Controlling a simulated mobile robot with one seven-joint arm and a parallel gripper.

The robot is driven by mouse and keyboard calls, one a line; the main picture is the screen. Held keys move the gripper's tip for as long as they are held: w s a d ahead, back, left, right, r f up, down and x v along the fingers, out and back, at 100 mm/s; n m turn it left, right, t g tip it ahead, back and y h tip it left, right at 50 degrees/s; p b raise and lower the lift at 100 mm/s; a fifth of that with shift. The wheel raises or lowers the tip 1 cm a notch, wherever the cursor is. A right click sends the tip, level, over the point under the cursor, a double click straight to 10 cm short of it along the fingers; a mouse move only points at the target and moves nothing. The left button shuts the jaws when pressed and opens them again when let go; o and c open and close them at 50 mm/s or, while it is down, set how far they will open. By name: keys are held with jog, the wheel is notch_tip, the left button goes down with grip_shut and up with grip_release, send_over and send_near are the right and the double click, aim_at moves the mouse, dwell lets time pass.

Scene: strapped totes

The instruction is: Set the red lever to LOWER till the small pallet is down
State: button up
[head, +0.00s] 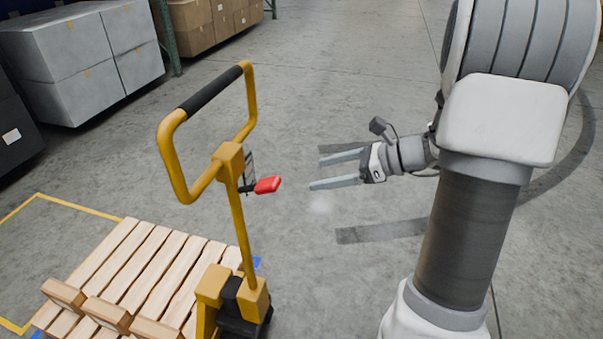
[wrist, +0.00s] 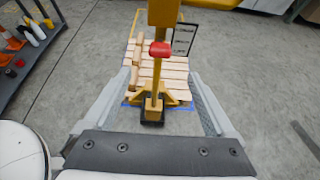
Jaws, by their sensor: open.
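The red lever (head: 267,185) sticks out to the right from the yellow pallet jack's post, below the handle loop (head: 161,146). In the wrist view the lever's red knob (wrist: 160,49) is ahead, between the lines of my fingers. My gripper (head: 322,171) is open and empty, to the right of the lever with a gap between them. The small wooden pallet (head: 130,265) sits at the jack's base, and whether it is raised or on the floor I cannot tell. A label plate (wrist: 185,38) stands beside the lever; its text is too small to read.
Yellow floor lines (head: 80,204) mark an area around the pallet. Grey boxes (head: 60,50) and brown boxes (head: 205,22) stand at the back left. A shelf with cones and bottles (wrist: 25,45) is at the left in the wrist view. The floor between gripper and jack is clear.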

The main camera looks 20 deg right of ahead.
jog(key=shift+v, duration=1.4)
